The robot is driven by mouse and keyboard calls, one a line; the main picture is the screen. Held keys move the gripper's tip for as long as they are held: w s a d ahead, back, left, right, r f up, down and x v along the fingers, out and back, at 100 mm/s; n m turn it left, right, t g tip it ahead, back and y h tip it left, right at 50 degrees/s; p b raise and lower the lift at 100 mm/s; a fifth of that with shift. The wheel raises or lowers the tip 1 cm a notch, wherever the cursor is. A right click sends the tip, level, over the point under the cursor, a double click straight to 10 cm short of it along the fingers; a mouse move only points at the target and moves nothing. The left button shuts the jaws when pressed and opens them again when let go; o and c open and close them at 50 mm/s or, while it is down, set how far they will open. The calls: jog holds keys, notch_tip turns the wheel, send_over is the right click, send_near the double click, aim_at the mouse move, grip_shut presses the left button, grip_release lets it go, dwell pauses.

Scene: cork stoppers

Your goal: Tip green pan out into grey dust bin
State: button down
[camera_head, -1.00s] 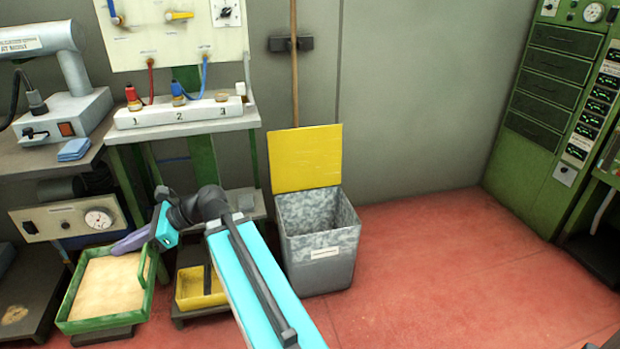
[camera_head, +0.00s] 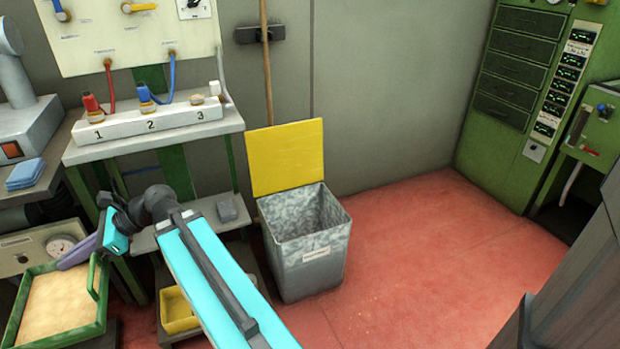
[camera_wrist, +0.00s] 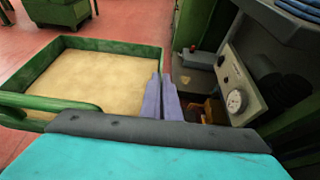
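The green pan (camera_head: 103,318) is at the lower left of the head view, roughly level, with a tan, sand-like fill. It also shows in the wrist view (camera_wrist: 110,45), with its green handle at the lower left. My gripper (camera_head: 66,262) has its purple fingers close together at the pan's back rim; in the wrist view the fingers (camera_wrist: 162,80) lie along its right wall and look shut on it. The grey dust bin (camera_head: 318,268) stands on the floor right of my arm. Its yellow lid (camera_head: 286,157) is up and its mouth is open.
A yellow tray (camera_head: 178,312) sits low beside my arm. A bench with a numbered white block (camera_head: 150,124) and a gauge box (camera_head: 30,252) stand behind. Red floor (camera_head: 420,250) is clear right of the bin. A dark grey surface (camera_head: 570,290) fills the lower right.

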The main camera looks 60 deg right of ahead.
jog(key=shift+d, duration=0.25)
jog(key=w+d+f+m+t+h+p, duration=0.1)
jog(key=w+d+f+m+t+h, duration=0.15)
jog(key=d, duration=0.95)
jog(key=w+d+f+m+t+h, duration=0.1)
jog(key=w+d+m+t, duration=0.15)
jog(key=d, duration=0.95)
jog(key=s+d+f+m+t+h+p, duration=0.1)
jog(key=d+f+m+h, duration=0.1)
jog(key=d, duration=0.9)
jog(key=s+d+f+m+h, duration=0.1)
jog(key=d+f+m+h, duration=0.15)
jog(key=d, duration=0.85)
jog(key=s+d+f+m+h+p, duration=0.1)
jog(key=s+d+f+h, duration=0.1)
jog(key=s+d, duration=0.35)
jog(key=s+d+f+m+h, duration=0.2)
jog(key=d, duration=0.7)
jog(key=s+d+f+m+h+p, duration=0.15)
jog(key=s+d, duration=0.25)
jog(key=d, duration=0.4)
jog(key=s+d+f+m+g+h, duration=0.1)
jog(key=s+d+f+h, duration=0.1)
jog(key=s+d, duration=0.6)
jog(key=s+d+f+m+h, duration=0.2)
jog(key=s+d+f, duration=0.3)
jog(key=s+d, duration=0.3)
jog(key=shift+s+d+f+g, duration=0.15)
jog(key=shift+s+d+g, duration=0.15)
jog(key=shift+s+g, duration=0.15)
